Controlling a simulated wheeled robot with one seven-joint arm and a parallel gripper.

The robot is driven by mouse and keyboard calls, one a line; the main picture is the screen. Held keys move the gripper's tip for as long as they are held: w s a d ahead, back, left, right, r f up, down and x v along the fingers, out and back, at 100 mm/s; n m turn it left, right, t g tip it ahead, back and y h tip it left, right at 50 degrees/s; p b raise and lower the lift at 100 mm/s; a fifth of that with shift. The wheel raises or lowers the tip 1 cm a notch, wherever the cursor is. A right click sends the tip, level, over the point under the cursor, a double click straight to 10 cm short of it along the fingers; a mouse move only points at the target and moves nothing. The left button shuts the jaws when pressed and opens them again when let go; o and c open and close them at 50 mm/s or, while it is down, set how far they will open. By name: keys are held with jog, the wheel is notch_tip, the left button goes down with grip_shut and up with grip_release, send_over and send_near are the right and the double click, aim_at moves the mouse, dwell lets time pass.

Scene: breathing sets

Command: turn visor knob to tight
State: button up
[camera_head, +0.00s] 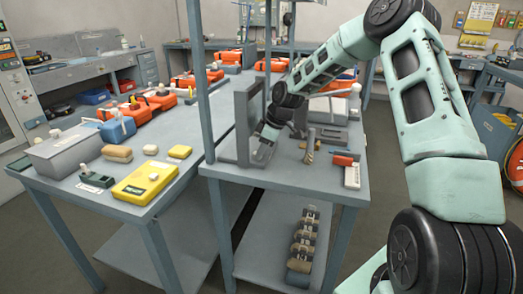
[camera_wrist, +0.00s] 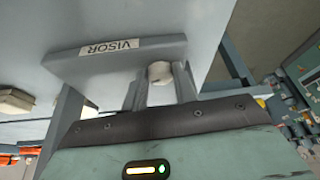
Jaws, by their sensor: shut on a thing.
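The visor knob (camera_wrist: 160,73) is a small pale round knob in the wrist view, just below a grey plate with an upside-down VISOR label (camera_wrist: 109,47). My gripper (camera_wrist: 160,88) is shut on the knob, with one finger on each side of it. The finger tips partly cover the knob, and no tight marking shows. In the head view my gripper (camera_head: 262,150) is at the upright grey panel (camera_head: 243,120) on the right bench. The knob itself is hidden there.
The right bench (camera_head: 290,180) also bears a red and white device (camera_head: 346,165) and tools. A grey post (camera_head: 207,90) stands left of the panel. The left bench holds a yellow case (camera_head: 146,184) and a grey box (camera_head: 65,150).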

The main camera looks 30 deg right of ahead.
jog(key=m, duration=0.2)
jog(key=m+t+h, duration=0.1)
jog(key=shift+s+a+m+b, duration=0.1)
jog(key=shift+a+m+b, duration=0.2)
jog(key=shift+b, duration=0.1)
jog(key=shift+m+h+b, duration=0.4)
jog(key=shift+m+h, duration=0.2)
jog(key=shift+m, duration=0.9)
jog(key=o, duration=1)
jog(key=shift+a, duration=0.1)
jog(key=shift+s, duration=0.1)
